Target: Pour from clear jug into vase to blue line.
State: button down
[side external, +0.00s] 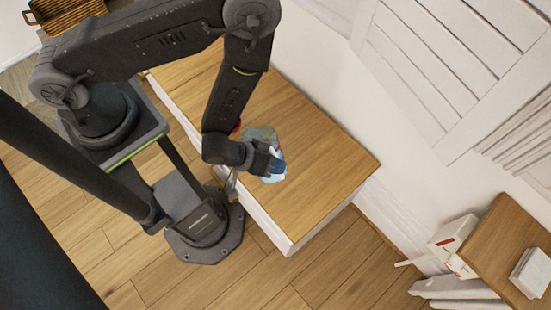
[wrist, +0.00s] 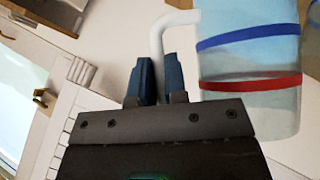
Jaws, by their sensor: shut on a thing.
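My gripper (side external: 272,163) is low over the wooden top. In the wrist view its blue fingers (wrist: 158,82) are shut on a white bent handle, which I take as the clear jug's (wrist: 161,40). In the side view a pale clear vessel (side external: 262,134) shows beside my gripper. The liquid level is unclear.
The wooden cabinet top (side external: 320,150) is mostly clear to the right of my gripper. A small red thing (side external: 236,126) shows partly behind my arm. A white panelled wall stands behind. A second wooden surface (side external: 510,240) with white items is at lower right.

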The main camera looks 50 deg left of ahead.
jog(key=shift+w+a+r+n+h, duration=0.1)
jog(key=shift+a+r+n+h, duration=0.15)
jog(key=shift+r+h, duration=0.35)
jog(key=shift+w+a+r+n+h, duration=0.15)
jog(key=shift+a+r+h, duration=0.15)
jog(key=shift+r, duration=0.5)
jog(key=shift+a+r+n+h, duration=0.25)
jog(key=shift+a+r+h, duration=0.15)
jog(key=shift+r, duration=0.2)
jog(key=shift+a+r+n+h, duration=0.25)
jog(key=shift+r+h, duration=0.15)
jog(key=shift+r, duration=0.2)
jog(key=shift+a+r, duration=0.1)
jog(key=shift+r, duration=0.1)
jog(key=shift+a+r, duration=0.1)
jog(key=shift+a+r+h, duration=0.1)
jog(key=shift+r+h, duration=0.05)
jog(key=shift+h, duration=0.15)
dwell(0.4)
